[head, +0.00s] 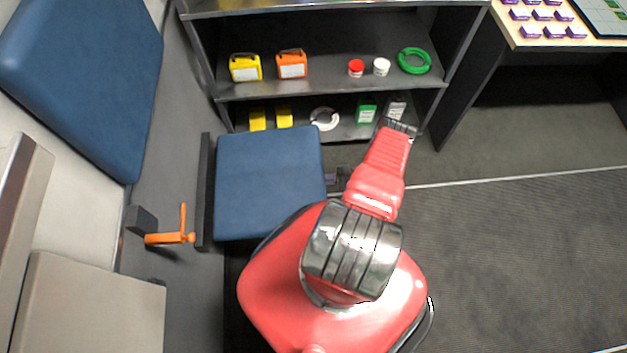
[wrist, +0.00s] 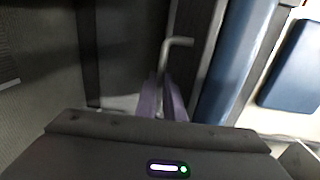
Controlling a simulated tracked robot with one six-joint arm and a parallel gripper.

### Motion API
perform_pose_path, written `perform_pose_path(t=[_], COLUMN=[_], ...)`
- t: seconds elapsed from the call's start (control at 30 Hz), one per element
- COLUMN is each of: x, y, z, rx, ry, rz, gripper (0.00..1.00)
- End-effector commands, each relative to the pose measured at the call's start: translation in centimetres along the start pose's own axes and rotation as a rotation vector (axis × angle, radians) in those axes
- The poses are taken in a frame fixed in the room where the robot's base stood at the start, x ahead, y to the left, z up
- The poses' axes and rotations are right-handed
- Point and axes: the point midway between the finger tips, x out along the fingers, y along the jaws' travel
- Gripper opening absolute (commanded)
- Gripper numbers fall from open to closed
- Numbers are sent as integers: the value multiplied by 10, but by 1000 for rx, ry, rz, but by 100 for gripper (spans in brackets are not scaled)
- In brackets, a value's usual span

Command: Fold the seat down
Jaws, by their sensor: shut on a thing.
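The blue seat cushion (head: 268,182) shows as a broad square beside the wall, with a dark bracket (head: 205,195) along its left side. In the wrist view the cushion (wrist: 236,60) is a steep blue band just right of my gripper. My gripper's purple fingers (wrist: 163,92) are shut on a grey bent bar (wrist: 178,42) alongside the seat's dark edge. In the head view my gripper (head: 336,179) is small and partly hidden behind my red arm, at the cushion's right edge. The exact contact on the bar is blurred.
A blue backrest (head: 85,75) is on the left wall, with an orange crank handle (head: 172,238) lower down. A grey shelf unit (head: 330,91) with small boxes and a green ring (head: 414,61) stands behind the seat. Dark floor (head: 510,240) is clear at right.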

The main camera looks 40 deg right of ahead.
Motion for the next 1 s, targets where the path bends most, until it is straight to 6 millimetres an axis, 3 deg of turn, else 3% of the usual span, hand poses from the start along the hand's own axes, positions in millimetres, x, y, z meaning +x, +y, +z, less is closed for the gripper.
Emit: perform_pose_path(t=[0.1, 0.13, 0.4, 0.77, 1.0], x=[-1, -1, -1, -6, -34], y=[0, 0, -1, -2, -1], z=[2, 2, 0, -2, -2], rx=[1, 1, -1, -4, -5], ry=[-5, -5, -3, 0, 2], rz=[-3, -3, -2, -1, -1], gripper=[0, 9, 27, 27, 27])
